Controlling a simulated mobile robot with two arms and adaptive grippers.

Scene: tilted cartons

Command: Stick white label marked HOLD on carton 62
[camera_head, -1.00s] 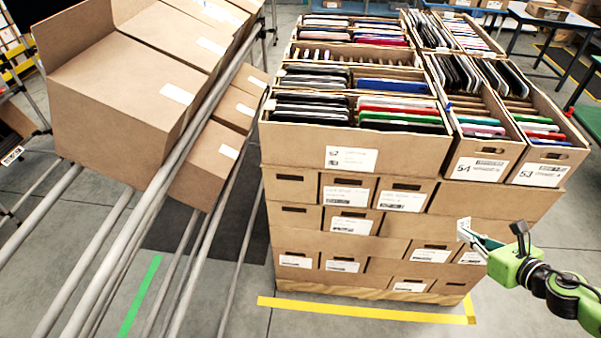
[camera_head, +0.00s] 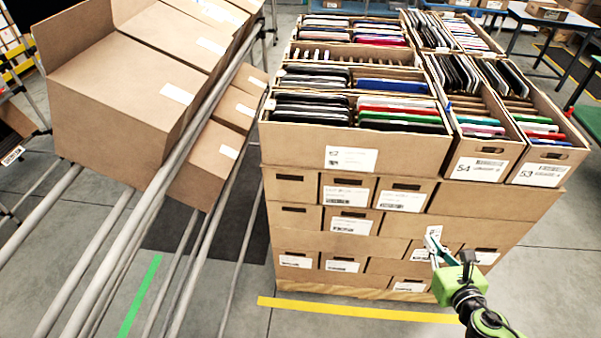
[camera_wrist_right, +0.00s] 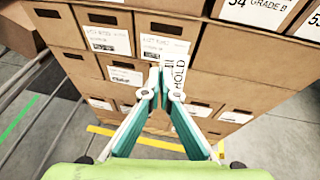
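My right gripper (camera_head: 436,248) is in front of the lower right part of the carton stack. It is shut on a white label (camera_head: 433,235), whose word HOLD reads sideways in the right wrist view (camera_wrist_right: 179,76). The green fingers (camera_wrist_right: 162,88) come together at the label's edge. Carton 62 (camera_head: 290,147) appears to be the wide open carton at the front of the top layer; its number is small and hard to read. It bears a printed white label (camera_head: 350,158) and holds several folders or devices. The gripper is below and right of it, apart from it. My left gripper is not in view.
Cartons 54 (camera_head: 479,168) and 53 (camera_head: 541,173) stand to the right on the same stack. Closed labelled cartons (camera_head: 400,194) form the layers below. A sloping rack (camera_head: 150,200) with tilted cartons stands on the left. Floor at the right is clear.

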